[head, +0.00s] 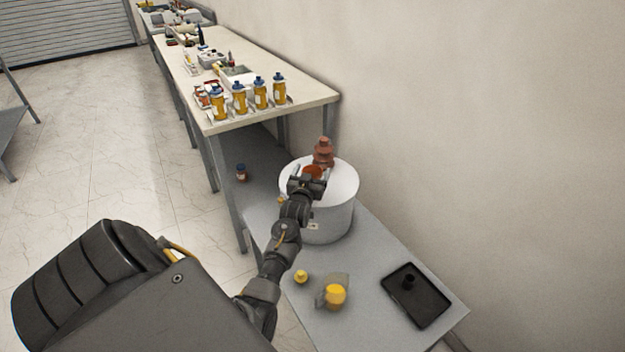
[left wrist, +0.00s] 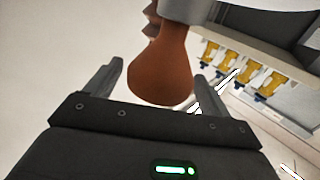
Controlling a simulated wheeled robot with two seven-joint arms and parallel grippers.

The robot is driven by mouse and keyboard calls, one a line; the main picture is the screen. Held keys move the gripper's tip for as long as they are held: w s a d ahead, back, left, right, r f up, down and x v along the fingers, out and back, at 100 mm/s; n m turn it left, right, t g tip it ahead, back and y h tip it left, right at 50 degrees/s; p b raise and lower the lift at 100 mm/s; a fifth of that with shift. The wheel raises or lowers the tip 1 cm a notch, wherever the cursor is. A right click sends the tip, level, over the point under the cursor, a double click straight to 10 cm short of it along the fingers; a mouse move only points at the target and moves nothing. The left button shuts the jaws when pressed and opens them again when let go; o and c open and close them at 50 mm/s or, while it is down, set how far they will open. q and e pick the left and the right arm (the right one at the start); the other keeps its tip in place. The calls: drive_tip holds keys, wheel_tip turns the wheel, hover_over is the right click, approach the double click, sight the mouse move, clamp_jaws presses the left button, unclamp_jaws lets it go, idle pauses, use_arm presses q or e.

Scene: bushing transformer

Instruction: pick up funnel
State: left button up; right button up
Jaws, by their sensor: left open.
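The orange-brown funnel (head: 313,171) stands at the top of the white drum-shaped transformer (head: 328,222). In the left wrist view the funnel (left wrist: 162,75) fills the space ahead of my jaws, its wide end toward me and its narrow part at a grey cylinder (left wrist: 186,10). My left gripper (head: 308,176) is over the drum, close to the funnel. Its fingers are apart (left wrist: 155,82), one to each side of the funnel, with gaps showing. A ribbed brown bushing (head: 323,153) stands just behind the funnel. My right gripper is out of view.
The grey table holds a small yellow piece (head: 300,276), a clear vessel with yellow contents (head: 335,294) and a black tray (head: 428,302). Several yellow bottles (head: 261,93) stand on the higher bench. A wall borders the right.

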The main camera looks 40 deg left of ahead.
use_arm(q)
drive_tip(key=shift+x, duration=1.2)
drive_tip(key=shift+c, duration=0.5)
drive_tip(key=c, duration=1)
drive_tip(key=shift+r, duration=0.1)
drive_tip(key=shift+r, duration=0.3)
wheel_tip(320, 180, up, 2)
drive_tip(key=shift+r+b, duration=0.1)
drive_tip(key=shift+b, duration=0.45)
drive_tip(key=s+a+r, duration=0.2)
drive_tip(key=s+r, duration=0.1)
drive_tip(key=s, duration=0.1)
drive_tip(key=s+a+r+b, duration=0.1)
drive_tip(key=s+a+r, duration=0.1)
drive_tip(key=s+r, duration=0.1)
drive_tip(key=s+a+r, duration=0.1)
drive_tip(key=s+r, duration=0.3)
drive_tip(key=s, duration=0.1)
drive_tip(key=shift+s+a+b, duration=0.35)
drive_tip(key=shift+s+a, duration=0.05)
